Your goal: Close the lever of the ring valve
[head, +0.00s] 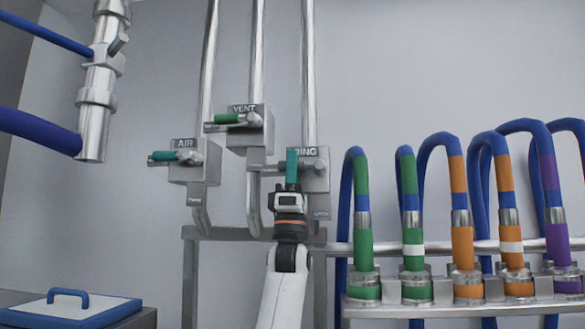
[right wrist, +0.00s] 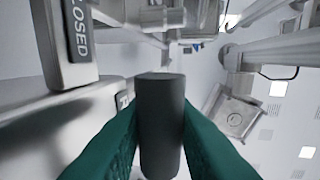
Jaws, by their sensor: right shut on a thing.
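The ring valve (head: 314,172) is the lowest and rightmost of three wall valves in the head view, its label partly hidden by my right gripper. My right gripper (head: 292,168) points up in front of it, with teal fingers. In the right wrist view these fingers are shut on the dark grey lever grip (right wrist: 160,115), which stands between them. A plate reading "CLOSED" (right wrist: 80,30) shows at the upper left of that view. The lever's exact angle is mostly hidden in the head view. My left gripper is not in view.
The air valve (head: 187,162) and vent valve (head: 248,130), with green handles pointing left, are close on the left. Several blue hoses with coloured bands (head: 458,190) rise from a rack on the right. A blue-edged lid (head: 70,312) lies at lower left.

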